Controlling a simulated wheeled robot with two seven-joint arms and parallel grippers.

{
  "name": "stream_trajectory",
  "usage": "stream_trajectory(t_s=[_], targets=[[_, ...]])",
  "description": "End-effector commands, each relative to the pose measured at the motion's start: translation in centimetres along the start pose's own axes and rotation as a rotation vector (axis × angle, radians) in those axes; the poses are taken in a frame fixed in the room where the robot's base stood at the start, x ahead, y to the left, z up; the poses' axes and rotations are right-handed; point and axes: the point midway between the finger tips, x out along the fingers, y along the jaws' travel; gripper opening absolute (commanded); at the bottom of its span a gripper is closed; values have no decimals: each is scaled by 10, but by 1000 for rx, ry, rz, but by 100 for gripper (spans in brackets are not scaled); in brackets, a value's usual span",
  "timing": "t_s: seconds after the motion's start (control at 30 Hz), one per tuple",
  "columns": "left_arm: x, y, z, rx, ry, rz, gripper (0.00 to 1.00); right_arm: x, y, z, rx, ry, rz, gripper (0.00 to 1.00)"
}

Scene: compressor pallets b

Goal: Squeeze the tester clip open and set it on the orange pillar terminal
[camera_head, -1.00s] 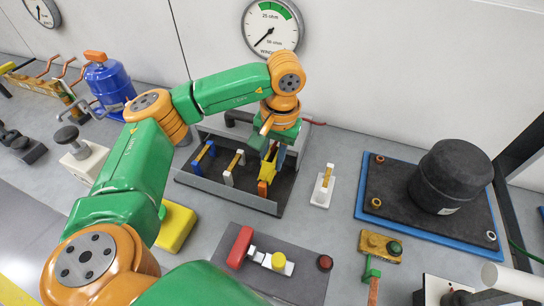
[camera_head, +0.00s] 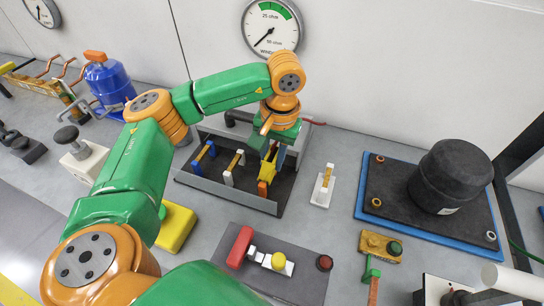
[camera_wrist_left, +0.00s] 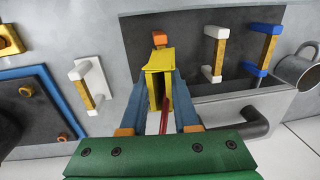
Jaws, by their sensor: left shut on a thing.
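The yellow tester clip (camera_head: 268,170) is held between the blue fingers of my left gripper (camera_head: 270,160), over the right part of the grey tray. In the left wrist view the clip (camera_wrist_left: 160,62) is upright between the two fingers (camera_wrist_left: 159,100), and a red lead runs from it. The orange pillar terminal (camera_head: 263,188) is at the clip's lower end. In the left wrist view its orange top (camera_wrist_left: 159,38) shows just beyond the clip's end. I cannot tell whether the clip touches it or surrounds it. My right gripper is not in view.
The tray (camera_head: 228,190) also holds white posts (camera_head: 228,178) and blue posts (camera_head: 197,168), with brass bars. A white block with a brass bar (camera_head: 325,182) stands right of it. The black compressor (camera_head: 450,175) is further right. A wall dial (camera_head: 271,27) hangs behind.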

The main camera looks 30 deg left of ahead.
Motion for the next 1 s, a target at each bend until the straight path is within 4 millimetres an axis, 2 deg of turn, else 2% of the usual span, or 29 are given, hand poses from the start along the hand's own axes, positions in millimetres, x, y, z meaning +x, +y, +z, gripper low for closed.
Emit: stream_trajectory(t_s=[0.3, 0.4, 0.47, 0.77, 0.87, 1.0], targets=[[0, 0, 0, 0, 0, 0, 20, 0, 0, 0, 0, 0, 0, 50], [0, 0, 0, 0, 0, 0, 51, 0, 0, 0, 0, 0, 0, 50], [0, 0, 0, 0, 0, 0, 64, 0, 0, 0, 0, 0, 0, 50], [-2, 0, 0, 0, 1, 0, 64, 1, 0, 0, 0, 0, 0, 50], [-17, 1, -1, -1, 4, 2, 64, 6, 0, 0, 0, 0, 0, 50], [-50, 1, -1, 0, 5, 2, 64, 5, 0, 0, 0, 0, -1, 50]])
